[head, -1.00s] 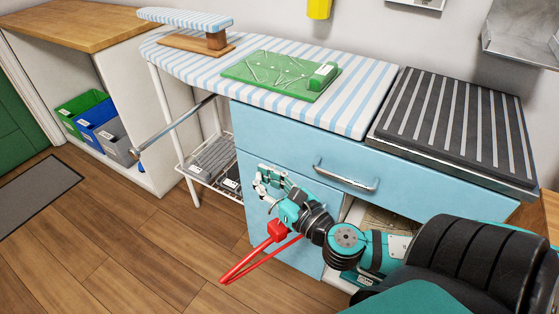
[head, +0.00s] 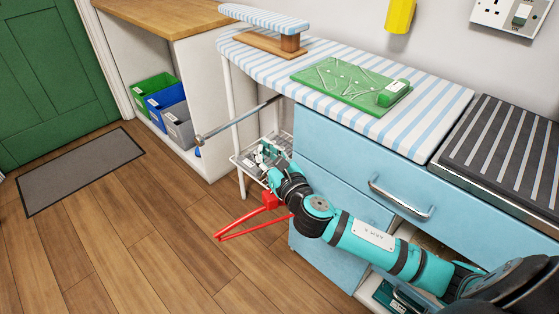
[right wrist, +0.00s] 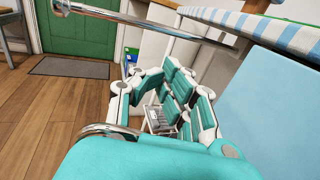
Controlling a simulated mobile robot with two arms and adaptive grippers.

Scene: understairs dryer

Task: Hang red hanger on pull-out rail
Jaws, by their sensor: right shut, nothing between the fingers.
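The red hanger (head: 255,216) shows in the head view below my right wrist, with its red block close against the arm and its red bars pointing down left. A curved chrome piece (right wrist: 108,129), perhaps its hook, lies by the gripper's base in the right wrist view. My right gripper (head: 268,150) is shut with nothing between its fingers. My left gripper is out of view.
A wire basket (head: 243,162) stands under the striped ironing surface (head: 290,78), behind the gripper. The blue drawer unit (head: 345,160) borders the arm on the right. Green, blue and grey bins (head: 180,127) sit on a left shelf.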

